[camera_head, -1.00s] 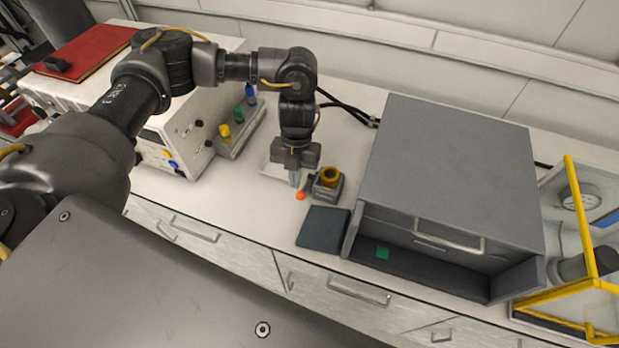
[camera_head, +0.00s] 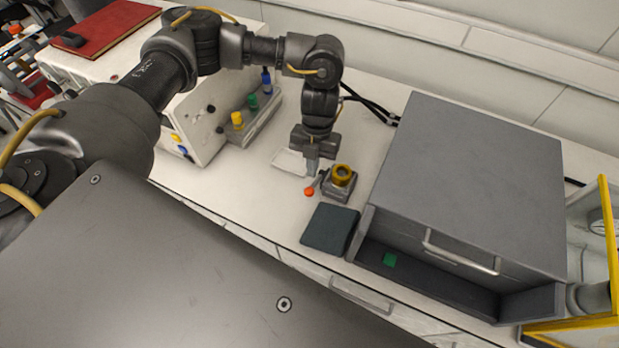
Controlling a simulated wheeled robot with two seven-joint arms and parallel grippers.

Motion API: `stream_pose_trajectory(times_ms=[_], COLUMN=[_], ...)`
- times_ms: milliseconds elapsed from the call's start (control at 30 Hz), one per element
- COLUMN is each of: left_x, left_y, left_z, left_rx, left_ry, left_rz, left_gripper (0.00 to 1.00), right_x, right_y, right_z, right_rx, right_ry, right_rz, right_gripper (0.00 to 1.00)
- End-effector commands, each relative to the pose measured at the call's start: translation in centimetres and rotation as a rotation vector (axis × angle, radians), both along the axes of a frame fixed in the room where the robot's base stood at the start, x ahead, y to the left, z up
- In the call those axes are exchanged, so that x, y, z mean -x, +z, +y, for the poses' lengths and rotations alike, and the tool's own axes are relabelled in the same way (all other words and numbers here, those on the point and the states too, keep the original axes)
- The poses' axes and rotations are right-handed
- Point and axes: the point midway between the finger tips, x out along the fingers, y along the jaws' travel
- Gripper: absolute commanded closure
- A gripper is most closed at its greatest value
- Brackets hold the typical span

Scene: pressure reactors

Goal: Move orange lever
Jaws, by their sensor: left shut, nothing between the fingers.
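The orange lever shows as a small orange knob (camera_head: 309,191) on a short arm at the left side of a small grey device with a yellow ring on top (camera_head: 343,175). The device stands on the white bench. My left gripper (camera_head: 312,172) points down just behind the knob and to the left of the device. Its fingers are shut with nothing between them. I cannot tell whether the fingertips touch the lever arm. My right gripper is not in view.
A large grey box (camera_head: 470,180) with an open front stands right of the device. A dark flat pad (camera_head: 330,229) lies in front. A rack with yellow, green and blue caps (camera_head: 258,126) stands left. A yellow-framed case (camera_head: 600,250) is far right.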

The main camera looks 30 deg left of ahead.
Motion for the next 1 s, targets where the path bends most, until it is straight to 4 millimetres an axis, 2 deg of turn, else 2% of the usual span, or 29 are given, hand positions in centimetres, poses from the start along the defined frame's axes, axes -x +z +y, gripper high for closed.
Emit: stream_pose_trajectory(times_ms=[33, 200, 400, 833, 1000], left_x=[0.2, 0.7, 1.2, 1.3, 1.3], left_y=[-1.1, -3.2, -4.9, -5.1, -6.1], left_z=[0.0, -0.1, -0.2, -0.2, -0.2], left_rx=[0.000, 0.001, 0.001, 0.001, 0.001], left_ry=[0.000, -0.001, -0.001, 0.000, 0.000], left_rz=[0.001, 0.003, 0.000, 0.001, 0.002], left_gripper=[1.00, 1.00, 1.00, 1.00, 1.00], right_x=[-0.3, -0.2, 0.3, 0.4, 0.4], right_y=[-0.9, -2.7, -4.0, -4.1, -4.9], right_z=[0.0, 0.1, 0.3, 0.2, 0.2], right_rx=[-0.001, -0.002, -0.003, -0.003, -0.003], right_ry=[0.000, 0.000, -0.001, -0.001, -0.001], right_rz=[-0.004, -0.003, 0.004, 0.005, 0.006], right_gripper=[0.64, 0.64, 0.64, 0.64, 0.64])
